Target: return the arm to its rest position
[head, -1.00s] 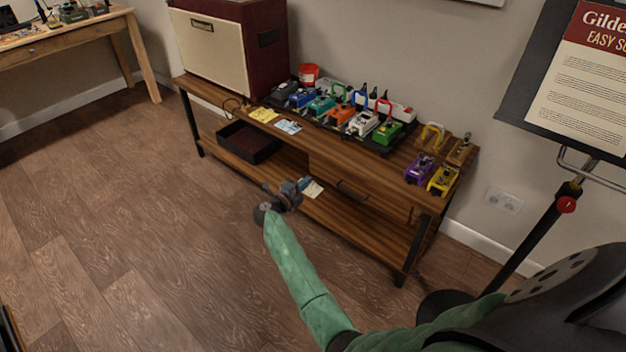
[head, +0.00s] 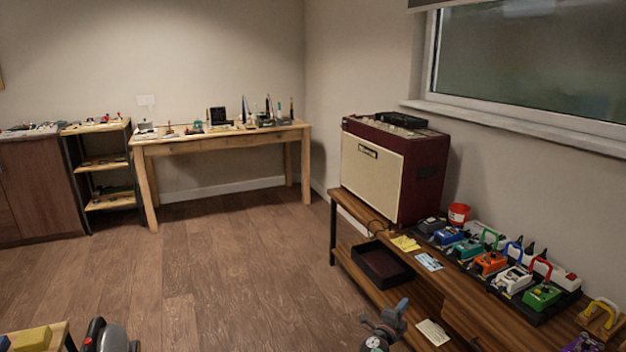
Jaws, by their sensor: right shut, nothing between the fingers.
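My right gripper (head: 398,308), grey, shows at the bottom edge of the head view, right of centre. It is shut with nothing between its fingers. It is in front of the low wooden pedal bench (head: 345,205), and in the picture it overlaps the area by the lower shelf. I cannot tell its exact gap from the bench. The rest of my right arm is almost wholly out of the picture. My left gripper does not show.
A red and cream amplifier (head: 372,172) stands on the bench, with several pedals such as a green one (head: 541,296). A black tray (head: 382,262) lies on the lower shelf. A wooden workbench (head: 220,143) stands at the back. The wooden floor (head: 230,260) is open in the middle.

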